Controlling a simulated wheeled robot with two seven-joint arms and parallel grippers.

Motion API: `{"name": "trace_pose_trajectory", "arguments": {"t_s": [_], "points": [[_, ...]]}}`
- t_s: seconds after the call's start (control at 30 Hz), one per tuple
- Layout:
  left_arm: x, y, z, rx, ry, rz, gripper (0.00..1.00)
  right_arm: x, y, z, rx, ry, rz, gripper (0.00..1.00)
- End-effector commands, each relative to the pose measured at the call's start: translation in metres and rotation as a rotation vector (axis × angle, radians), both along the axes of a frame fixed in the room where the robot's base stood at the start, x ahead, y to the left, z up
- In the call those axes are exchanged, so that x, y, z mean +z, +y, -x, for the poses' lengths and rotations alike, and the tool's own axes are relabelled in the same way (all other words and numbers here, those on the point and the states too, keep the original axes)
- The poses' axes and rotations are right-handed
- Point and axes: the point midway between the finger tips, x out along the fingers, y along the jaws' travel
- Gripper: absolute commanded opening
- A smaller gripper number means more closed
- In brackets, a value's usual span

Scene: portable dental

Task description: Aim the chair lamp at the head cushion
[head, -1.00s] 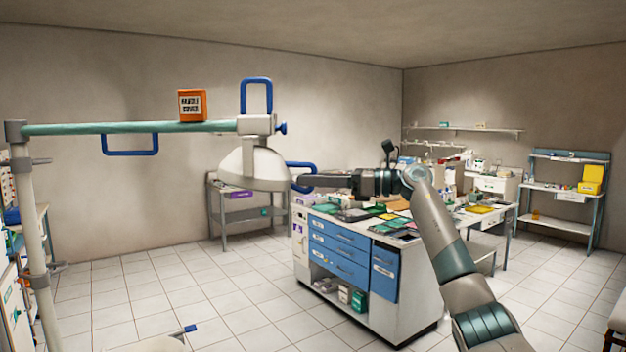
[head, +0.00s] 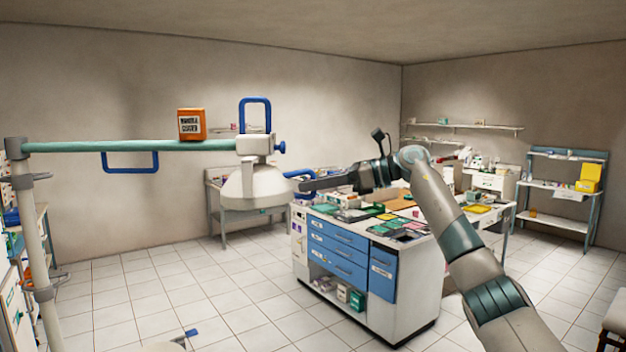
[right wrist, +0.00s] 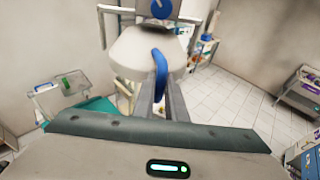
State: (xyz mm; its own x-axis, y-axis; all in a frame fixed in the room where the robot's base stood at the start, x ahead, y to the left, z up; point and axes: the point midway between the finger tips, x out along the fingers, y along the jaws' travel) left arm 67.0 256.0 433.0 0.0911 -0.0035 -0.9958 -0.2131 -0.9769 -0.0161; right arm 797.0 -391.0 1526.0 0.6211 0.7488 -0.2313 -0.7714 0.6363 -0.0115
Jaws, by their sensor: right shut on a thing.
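The chair lamp (head: 254,187) has a white domed head and hangs at the right end of a green horizontal arm (head: 130,146) on a white post. A blue loop handle (head: 255,113) stands on top of its joint. My right gripper (head: 308,184) is at the lamp head's right side, shut on the blue side handle (head: 298,173). In the right wrist view the blue side handle (right wrist: 159,72) runs between the fingers, with the white lamp head (right wrist: 140,52) just beyond. The head cushion is not in view. My left gripper is not in view.
An orange handle cover box (head: 192,124) sits on the lamp arm. A cabinet with blue drawers (head: 339,250) and a cluttered top stands below my right arm. A side table (head: 225,214) is by the back wall. The tiled floor at front left is mostly clear.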

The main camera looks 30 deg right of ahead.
Motion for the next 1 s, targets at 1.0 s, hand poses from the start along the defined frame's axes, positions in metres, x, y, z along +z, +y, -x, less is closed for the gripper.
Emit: {"name": "trace_pose_trajectory", "arguments": {"t_s": [1.0], "points": [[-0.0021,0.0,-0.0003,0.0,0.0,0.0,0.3,0.0036,-0.0082,0.006,-0.002,0.007,0.015,0.3]]}}
